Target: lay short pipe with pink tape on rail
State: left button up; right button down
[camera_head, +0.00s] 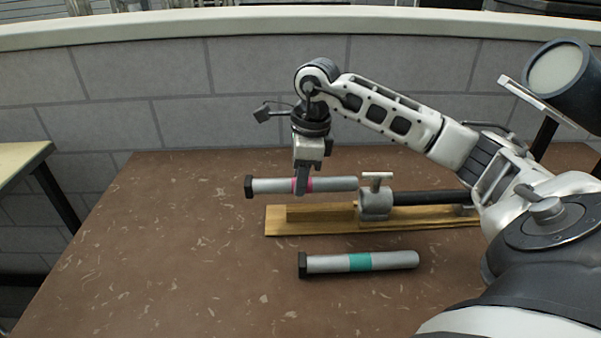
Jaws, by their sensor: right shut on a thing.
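A short grey pipe with pink tape (330,184) and a black end cap lies level in my right gripper (302,188). The gripper points down and is shut on the pipe at the pink tape. The pipe appears above or just behind the left end of the wooden rail (320,225); I cannot tell whether it touches. Its right end is close to a grey clamp (374,203) with a T-handle on the rail. My left gripper is not in view.
A second grey pipe with teal tape (360,262) lies on the brown table (180,260) in front of the rail. A black rod (430,197) runs right from the clamp. The table's left side is clear. A grey block wall (240,80) stands behind.

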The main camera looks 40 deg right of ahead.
jog(key=shift+r+p, duration=0.2)
jog(key=shift+p, duration=0.1)
jog(key=shift+g+y+p, duration=0.3)
jog(key=shift+p, duration=0.1)
jog(key=shift+f, duration=0.1)
jog(key=shift+w+a, duration=0.1)
jog(key=shift+w, duration=0.05)
jog(key=shift+f, duration=0.15)
dwell(0.6)
jog(key=shift+f+b, duration=1.1)
jog(key=shift+f, duration=0.25)
jog(key=shift+f, duration=0.1)
jog(key=shift+f+b, duration=0.4)
jog(key=shift+f, duration=0.1)
